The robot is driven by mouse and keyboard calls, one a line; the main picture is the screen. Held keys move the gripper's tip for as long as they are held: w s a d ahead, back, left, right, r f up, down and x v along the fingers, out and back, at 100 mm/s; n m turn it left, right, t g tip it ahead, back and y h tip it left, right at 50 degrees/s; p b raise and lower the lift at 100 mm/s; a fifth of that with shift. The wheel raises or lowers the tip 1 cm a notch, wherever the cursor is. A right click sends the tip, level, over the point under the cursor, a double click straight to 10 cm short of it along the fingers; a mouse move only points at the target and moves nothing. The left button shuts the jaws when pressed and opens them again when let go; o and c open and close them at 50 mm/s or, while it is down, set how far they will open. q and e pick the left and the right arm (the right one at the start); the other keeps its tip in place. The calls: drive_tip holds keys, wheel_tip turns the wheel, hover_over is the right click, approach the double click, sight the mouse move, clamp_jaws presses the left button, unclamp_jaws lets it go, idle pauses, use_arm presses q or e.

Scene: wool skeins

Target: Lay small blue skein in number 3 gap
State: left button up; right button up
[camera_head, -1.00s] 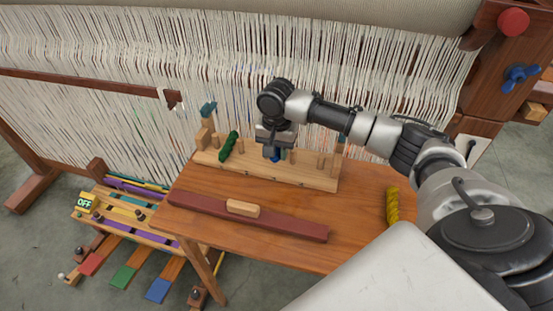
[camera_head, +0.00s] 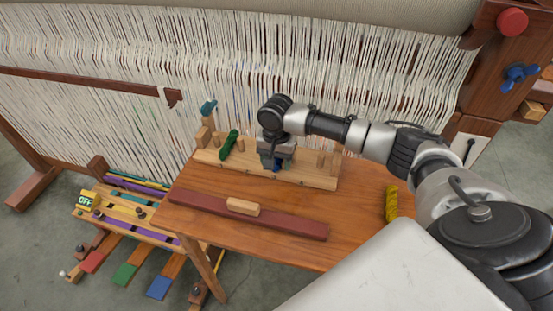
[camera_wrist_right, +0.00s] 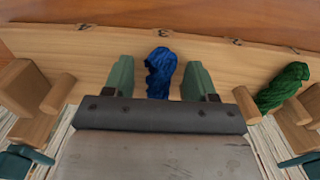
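The small blue skein (camera_wrist_right: 160,72) lies on the wooden peg board (camera_wrist_right: 110,45), between two upright pegs, in the right wrist view. My right gripper (camera_head: 276,166) is down over the board. Its green fingers stand open on either side of the skein, with a narrow space beside it. In the head view the blue skein (camera_head: 277,168) is mostly hidden by the gripper. My left gripper is not in view.
A dark green skein (camera_head: 228,144) lies on the board left of the gripper. A yellow skein (camera_head: 391,204) lies on the table (camera_head: 350,240) at right. A red-brown bar (camera_head: 285,226) with a wooden handle lies in front. Loom threads hang closely behind the board.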

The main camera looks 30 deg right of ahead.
wheel_tip(320, 180, up, 12)
drive_tip(key=b, duration=0.1)
drive_tip(key=shift+r, duration=0.15)
idle(0.4)
